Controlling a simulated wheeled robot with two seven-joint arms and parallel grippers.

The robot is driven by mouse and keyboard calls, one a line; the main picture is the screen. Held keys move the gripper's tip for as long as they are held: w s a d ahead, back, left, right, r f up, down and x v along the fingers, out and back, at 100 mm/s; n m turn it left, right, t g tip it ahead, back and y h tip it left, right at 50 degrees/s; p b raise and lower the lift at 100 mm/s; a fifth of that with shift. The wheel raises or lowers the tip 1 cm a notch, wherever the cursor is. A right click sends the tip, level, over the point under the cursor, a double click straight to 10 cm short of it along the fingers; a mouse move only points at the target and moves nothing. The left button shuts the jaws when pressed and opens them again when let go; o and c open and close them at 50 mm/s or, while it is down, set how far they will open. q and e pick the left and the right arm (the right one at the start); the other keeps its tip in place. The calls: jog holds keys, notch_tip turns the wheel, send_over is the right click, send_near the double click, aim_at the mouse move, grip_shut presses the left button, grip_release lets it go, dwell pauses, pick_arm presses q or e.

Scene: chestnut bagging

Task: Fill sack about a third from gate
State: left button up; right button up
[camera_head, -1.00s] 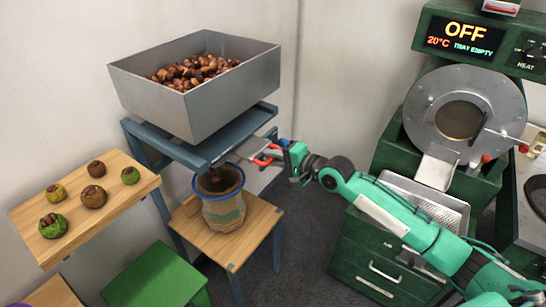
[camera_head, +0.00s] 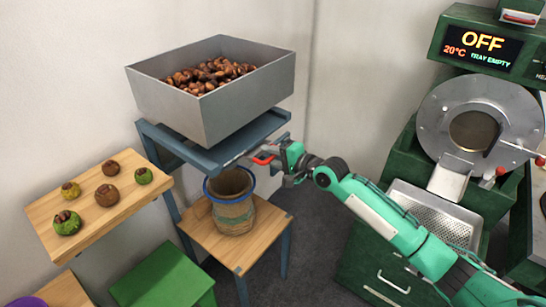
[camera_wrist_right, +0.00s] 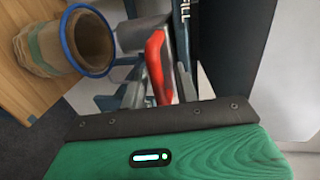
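The sack (camera_head: 236,215), tan with a blue rim, stands upright and open on a small wooden stand below the hopper (camera_head: 215,95). The hopper holds a heap of brown chestnuts (camera_head: 208,75). The sack's brown inside shows in part; its fill level cannot be told. The gate's red handle (camera_head: 263,160) is at the front right of the blue hopper frame. My right gripper (camera_head: 274,162) is shut on this handle, which also shows between the fingers in the right wrist view (camera_wrist_right: 157,65). The sack's blue rim (camera_wrist_right: 66,40) is left of it there. My left gripper is out of view.
A wooden shelf (camera_head: 95,225) at left carries several chestnuts and husks. A green stool (camera_head: 160,278) stands in front. The green roaster (camera_head: 475,125) at right reads OFF and TRAY EMPTY, with a perforated tray (camera_head: 435,215) below it.

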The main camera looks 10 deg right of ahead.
jog(key=shift+s+d, duration=0.3)
jog(key=shift+s, duration=0.05)
jog(key=b+v, duration=0.3)
jog(key=v, duration=0.9)
jog(key=shift+s+d+r, duration=0.15)
jog(key=shift+s+d, duration=0.05)
jog(key=shift+s, duration=0.15)
dwell(0.4)
